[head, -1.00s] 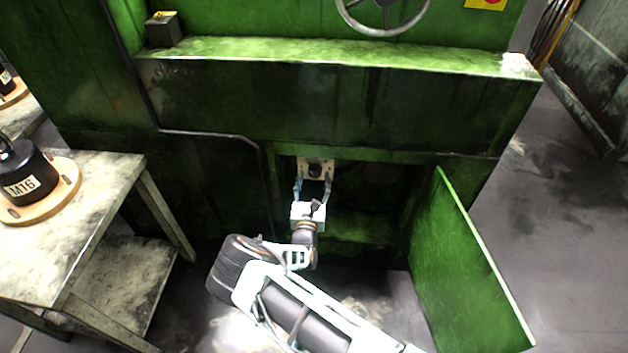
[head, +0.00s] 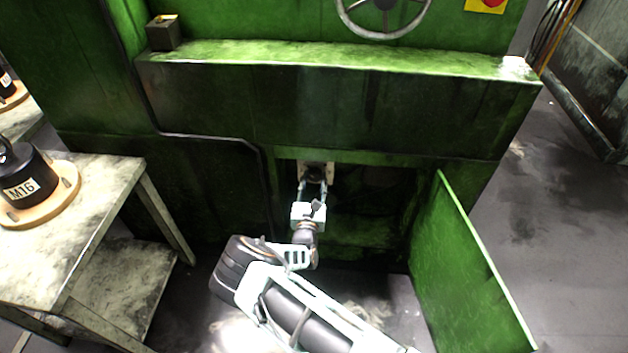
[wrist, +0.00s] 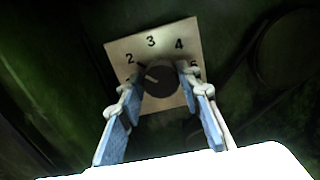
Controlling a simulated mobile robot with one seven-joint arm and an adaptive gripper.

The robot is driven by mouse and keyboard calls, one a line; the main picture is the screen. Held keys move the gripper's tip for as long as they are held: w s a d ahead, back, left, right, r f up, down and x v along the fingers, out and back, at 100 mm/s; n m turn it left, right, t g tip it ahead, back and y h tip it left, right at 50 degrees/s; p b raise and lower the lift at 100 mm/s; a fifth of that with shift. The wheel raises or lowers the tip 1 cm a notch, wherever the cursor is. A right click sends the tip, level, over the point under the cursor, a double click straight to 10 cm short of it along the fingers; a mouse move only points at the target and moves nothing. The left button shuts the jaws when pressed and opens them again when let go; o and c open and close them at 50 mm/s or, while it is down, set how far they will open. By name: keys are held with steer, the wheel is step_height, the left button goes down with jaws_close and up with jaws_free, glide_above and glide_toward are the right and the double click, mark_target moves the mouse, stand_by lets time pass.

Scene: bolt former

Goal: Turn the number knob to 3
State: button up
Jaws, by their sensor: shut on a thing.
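The number knob (wrist: 160,82) is a round black dial on a pale square plate (wrist: 122,46) with black numerals. The numerals 2, 3 and 4 are readable, and 5 is partly covered by the right finger. A light mark on the knob points left and slightly up, a little below the 2. My gripper (wrist: 161,76) is shut on the knob, one blue-padded finger on each side. In the head view, my gripper (head: 314,180) reaches into the recess to the plate (head: 304,166), and the knob is mostly hidden there.
The recess lies under a green machine ledge (head: 330,55). An open green door panel (head: 465,265) stands to the right of my arm. A table (head: 95,205) with a black M16 weight (head: 28,180) is at the left. A handwheel (head: 385,32) is above.

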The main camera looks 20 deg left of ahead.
steer(key=shift+m+p, duration=0.35)
steer(key=shift+m, duration=0.05)
steer(key=m+p, duration=0.2)
steer(key=shift+d+r+m, duration=0.1)
steer(key=shift+m, duration=0.3)
steer(key=m+p, duration=0.1)
steer(key=m, duration=0.1)
steer(key=m+p, duration=0.1)
steer(key=m, duration=0.1)
steer(key=shift+f+m, duration=0.2)
steer(key=shift+m, duration=0.2)
steer(key=o, duration=1.2)
steer(key=shift+c, duration=0.2)
steer(key=shift+s, duration=0.1)
